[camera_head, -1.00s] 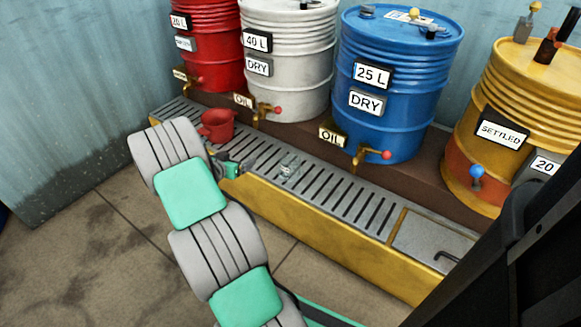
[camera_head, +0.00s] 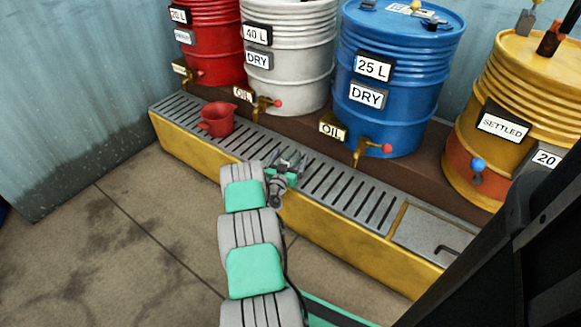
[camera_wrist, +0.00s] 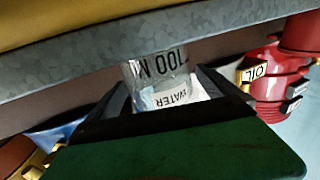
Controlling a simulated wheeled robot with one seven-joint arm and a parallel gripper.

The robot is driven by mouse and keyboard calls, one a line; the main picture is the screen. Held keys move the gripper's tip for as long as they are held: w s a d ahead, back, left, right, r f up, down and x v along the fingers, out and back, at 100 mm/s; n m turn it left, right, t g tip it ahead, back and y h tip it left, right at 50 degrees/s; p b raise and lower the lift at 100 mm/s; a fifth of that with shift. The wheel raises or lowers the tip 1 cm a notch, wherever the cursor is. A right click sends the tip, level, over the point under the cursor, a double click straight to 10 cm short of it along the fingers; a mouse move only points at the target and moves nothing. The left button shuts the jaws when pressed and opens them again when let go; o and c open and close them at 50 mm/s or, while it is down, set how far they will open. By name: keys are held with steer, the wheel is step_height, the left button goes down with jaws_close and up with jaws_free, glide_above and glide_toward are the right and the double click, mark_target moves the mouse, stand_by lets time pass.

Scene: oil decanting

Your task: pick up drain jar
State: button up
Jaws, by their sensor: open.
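The drain jar (camera_wrist: 160,68) is a small clear jar with "100 M" lettering and a white "WATER" label. In the wrist view it appears upside down, between the two dark fingers of my gripper (camera_wrist: 162,84). The fingers are open, one on each side of it; I cannot tell if either touches it. In the head view my gripper (camera_head: 285,166) is over the front part of the grey drip grating (camera_head: 335,190). There it mostly hides the jar.
A red jug (camera_head: 216,119) stands on the grating to the left. Behind it stand red (camera_head: 210,45), white (camera_head: 290,85), blue (camera_head: 400,55) and yellow (camera_head: 520,75) drums, with taps overhanging the grating. A plate with a black handle (camera_head: 445,255) is at the right.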

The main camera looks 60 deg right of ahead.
steer(key=shift+d, duration=0.15)
steer(key=shift+c, duration=0.4)
steer(key=c, duration=1.4)
steer(key=shift+c, duration=0.2)
